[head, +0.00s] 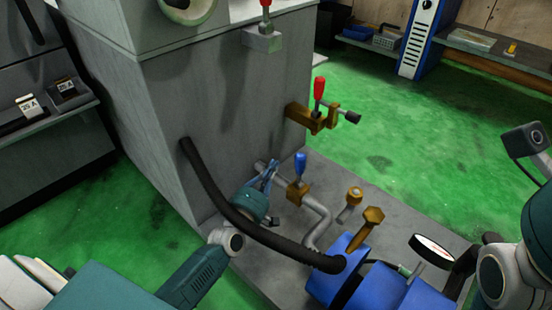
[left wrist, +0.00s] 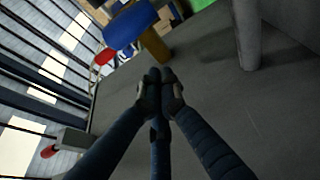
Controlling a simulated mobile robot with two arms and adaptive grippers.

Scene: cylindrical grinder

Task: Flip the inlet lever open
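The blue-handled lever (head: 300,165) stands upright on a brass valve (head: 298,192) in the grey pipe by the machine's side. I take it as the inlet lever; no label shows. My left gripper (head: 272,174) is just left of the lever, its fingers pointing up towards the valve. In the left wrist view the blue handle (left wrist: 132,26) and brass body lie just beyond the fingertips (left wrist: 160,76). The fingertips are together with nothing visible between them. Contact with the lever cannot be made out. My right gripper is not in view.
A red-handled lever (head: 319,90) on a brass fitting sticks out above. A brass fitting (head: 370,220) and a gauge (head: 432,249) stand at the right. Green floor beyond is clear.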

